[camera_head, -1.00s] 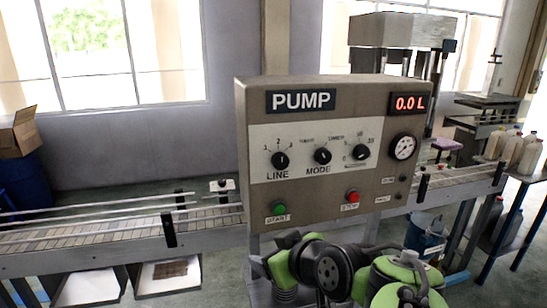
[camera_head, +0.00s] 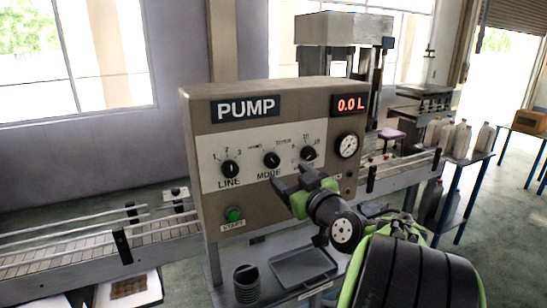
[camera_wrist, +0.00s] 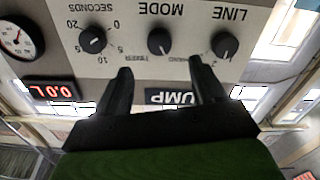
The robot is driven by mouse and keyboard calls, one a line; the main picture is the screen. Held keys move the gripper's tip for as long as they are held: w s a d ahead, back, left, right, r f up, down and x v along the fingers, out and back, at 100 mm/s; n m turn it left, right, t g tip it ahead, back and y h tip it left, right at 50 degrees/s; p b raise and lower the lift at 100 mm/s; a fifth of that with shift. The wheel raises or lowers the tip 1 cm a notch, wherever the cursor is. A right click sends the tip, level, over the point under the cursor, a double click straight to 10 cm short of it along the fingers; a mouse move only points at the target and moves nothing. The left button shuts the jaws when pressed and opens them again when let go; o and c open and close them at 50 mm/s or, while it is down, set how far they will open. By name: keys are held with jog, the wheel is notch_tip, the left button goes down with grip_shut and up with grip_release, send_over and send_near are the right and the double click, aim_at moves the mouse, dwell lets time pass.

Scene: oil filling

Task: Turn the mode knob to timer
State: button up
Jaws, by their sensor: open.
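The mode knob (camera_head: 271,160) is a small black dial in the middle of the pump panel's (camera_head: 205,180) white strip, above the word MODE. In the wrist view the mode knob (camera_wrist: 160,42) appears upside down, with its small labels around it. My gripper (camera_head: 290,178) is in front of the panel, just below and right of the knob in the head view. In the wrist view my gripper (camera_wrist: 160,72) is open and empty, its two dark fingers on either side of the knob's line and apart from it. The knob's exact pointing direction is hard to read.
The line knob (camera_head: 230,169) and seconds knob (camera_head: 308,153) flank it closely. A gauge (camera_head: 347,146), red 0.0 L display (camera_head: 350,104) and green start button (camera_head: 233,214) are on the panel. A grey tray (camera_head: 302,268) lies below; a conveyor (camera_head: 70,249) runs behind.

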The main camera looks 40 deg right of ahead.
aim_at(275, 162)
jog(key=p+x, duration=0.2)
jog(key=x, duration=0.7)
jog(key=shift+p, duration=0.35)
jog(key=shift+s, duration=0.1)
jog(key=c, duration=1.1)
jog(key=shift+o, duration=0.2)
jog(key=shift+f+m, duration=0.1)
jog(key=shift+m, duration=0.2)
jog(key=m+b, duration=0.2)
jog(key=m, duration=0.3)
jog(key=shift+m, duration=0.3)
jog(key=m, duration=0.5)
jog(key=shift+d+m+b, duration=0.15)
jog(key=shift+m+b, duration=0.15)
jog(key=shift+m, duration=0.1)
jog(key=o, duration=1.1)
jog(key=shift+s, duration=0.1)
jog(key=shift+c, duration=0.2)
